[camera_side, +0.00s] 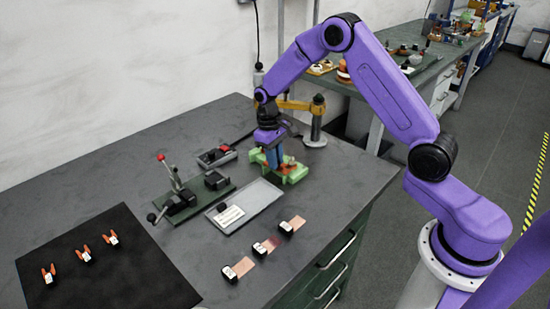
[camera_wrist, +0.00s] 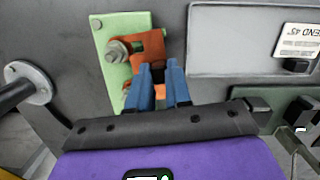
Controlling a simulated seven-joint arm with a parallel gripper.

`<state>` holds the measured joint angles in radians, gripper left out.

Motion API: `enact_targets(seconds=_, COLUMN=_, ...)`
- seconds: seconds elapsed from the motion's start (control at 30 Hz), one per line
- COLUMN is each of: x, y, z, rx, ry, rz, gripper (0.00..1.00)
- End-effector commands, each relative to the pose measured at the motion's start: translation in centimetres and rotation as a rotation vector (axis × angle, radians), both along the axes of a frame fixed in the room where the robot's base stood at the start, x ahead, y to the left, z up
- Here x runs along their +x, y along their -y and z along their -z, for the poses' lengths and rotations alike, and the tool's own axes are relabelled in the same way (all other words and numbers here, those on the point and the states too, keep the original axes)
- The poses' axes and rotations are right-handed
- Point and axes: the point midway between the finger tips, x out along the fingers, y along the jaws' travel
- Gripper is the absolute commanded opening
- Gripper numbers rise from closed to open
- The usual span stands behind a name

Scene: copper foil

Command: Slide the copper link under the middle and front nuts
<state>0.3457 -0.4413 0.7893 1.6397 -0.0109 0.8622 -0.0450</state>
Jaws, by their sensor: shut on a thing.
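A pale green block (camera_side: 292,172) stands near the table's far edge; it also shows in the wrist view (camera_wrist: 112,72). The copper link (camera_wrist: 150,47), orange-brown, lies over the block in the wrist view. A grey nut with a washer (camera_wrist: 117,49) is at the link's left edge; whether the link is under it I cannot tell. Other nuts are hidden or too small to tell. My gripper (camera_wrist: 158,72) has blue fingers and is shut on the link. In the side view my gripper (camera_side: 273,160) points down at the block, and its fingers hide part of it.
A grey tray with a label (camera_side: 245,205) lies just in front of the block. A dark green lever fixture (camera_side: 190,198) stands to the left. Several copper pieces with black ends (camera_side: 265,246) lie near the front edge. A post with a brass arm (camera_side: 316,125) stands close behind.

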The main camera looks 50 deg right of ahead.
Motion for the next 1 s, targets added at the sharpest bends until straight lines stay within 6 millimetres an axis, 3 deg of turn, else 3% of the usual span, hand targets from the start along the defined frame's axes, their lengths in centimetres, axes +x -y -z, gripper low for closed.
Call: enact_targets(seconds=1.0, x=0.2, y=1.3, z=0.0, rx=0.000, ry=0.001, rz=0.000, gripper=0.00)
